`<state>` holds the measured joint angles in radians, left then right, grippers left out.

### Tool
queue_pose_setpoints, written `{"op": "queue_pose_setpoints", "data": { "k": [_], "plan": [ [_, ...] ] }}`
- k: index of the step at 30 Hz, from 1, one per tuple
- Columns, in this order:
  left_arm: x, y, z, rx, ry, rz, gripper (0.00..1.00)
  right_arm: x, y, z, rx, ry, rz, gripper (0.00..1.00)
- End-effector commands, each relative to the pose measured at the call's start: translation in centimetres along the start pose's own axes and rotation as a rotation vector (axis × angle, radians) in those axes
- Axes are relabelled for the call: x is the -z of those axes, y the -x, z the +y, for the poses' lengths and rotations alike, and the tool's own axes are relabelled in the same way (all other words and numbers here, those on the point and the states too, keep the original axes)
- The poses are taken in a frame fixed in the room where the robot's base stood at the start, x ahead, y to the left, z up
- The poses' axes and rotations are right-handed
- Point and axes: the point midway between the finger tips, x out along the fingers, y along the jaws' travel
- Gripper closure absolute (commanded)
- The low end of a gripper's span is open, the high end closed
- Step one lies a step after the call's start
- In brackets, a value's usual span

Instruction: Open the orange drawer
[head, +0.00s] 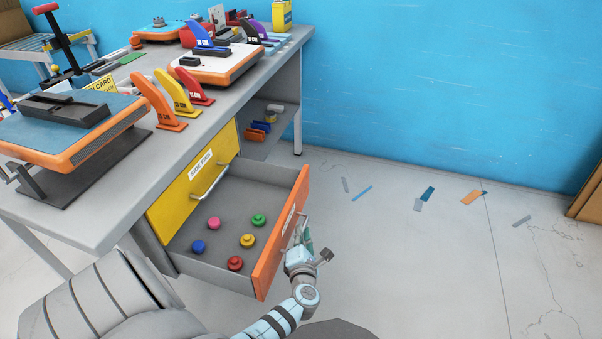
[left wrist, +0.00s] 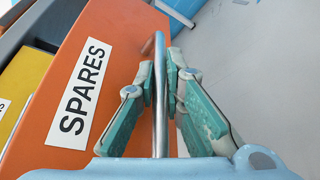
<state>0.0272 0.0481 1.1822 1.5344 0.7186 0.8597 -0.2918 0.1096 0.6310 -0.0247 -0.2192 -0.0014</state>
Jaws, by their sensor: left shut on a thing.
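The orange drawer (head: 279,240) is pulled well out from under the grey workbench. Its grey inside shows, with several coloured round knobs lying in it. My left gripper (head: 304,247) is at the outer side of the orange front. In the left wrist view, my left gripper (left wrist: 165,85) is shut on the metal bar handle (left wrist: 160,110), one finger pad on each side. The orange front also fills the left of that view (left wrist: 120,75), with a white label reading SPARES (left wrist: 80,93). My right gripper is not in view.
A yellow drawer (head: 180,205) with a metal handle sits shut above the orange one. The workbench (head: 215,115) carries devices and coloured stands. Floor to the right is open, with a few flat scraps (head: 470,197) near the blue wall (head: 440,80).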

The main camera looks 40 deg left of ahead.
Motion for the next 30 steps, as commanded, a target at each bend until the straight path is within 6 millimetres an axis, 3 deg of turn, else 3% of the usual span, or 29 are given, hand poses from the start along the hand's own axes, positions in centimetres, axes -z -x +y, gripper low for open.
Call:
{"op": "queue_pose_setpoints", "data": {
  "k": [5,6,9,19,23,26,28,30],
  "plan": [
    [0.0,0.0,-0.1,0.002,-0.001,0.001,1.0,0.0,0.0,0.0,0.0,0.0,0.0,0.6],
    [0.0,0.0,-0.1,0.002,-0.001,0.0,0.84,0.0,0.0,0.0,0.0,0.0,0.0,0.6],
    [0.0,0.0,-0.1,0.002,-0.001,0.0,0.7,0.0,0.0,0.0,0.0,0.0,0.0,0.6],
    [-0.2,0.1,0.2,0.0,-0.001,-0.001,0.7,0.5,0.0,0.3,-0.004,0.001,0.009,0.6],
    [-1.2,0.5,1.9,-0.001,0.002,-0.002,0.7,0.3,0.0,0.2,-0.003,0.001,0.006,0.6],
    [-2.6,1.1,4.2,-0.004,0.004,-0.004,0.7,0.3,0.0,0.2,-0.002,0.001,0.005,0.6],
    [-3.6,1.4,5.8,-0.007,0.004,-0.004,0.62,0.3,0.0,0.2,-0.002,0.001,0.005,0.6],
    [-4.3,1.8,7.1,-0.006,0.003,-0.004,0.7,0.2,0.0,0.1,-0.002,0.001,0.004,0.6]
  ]
}}
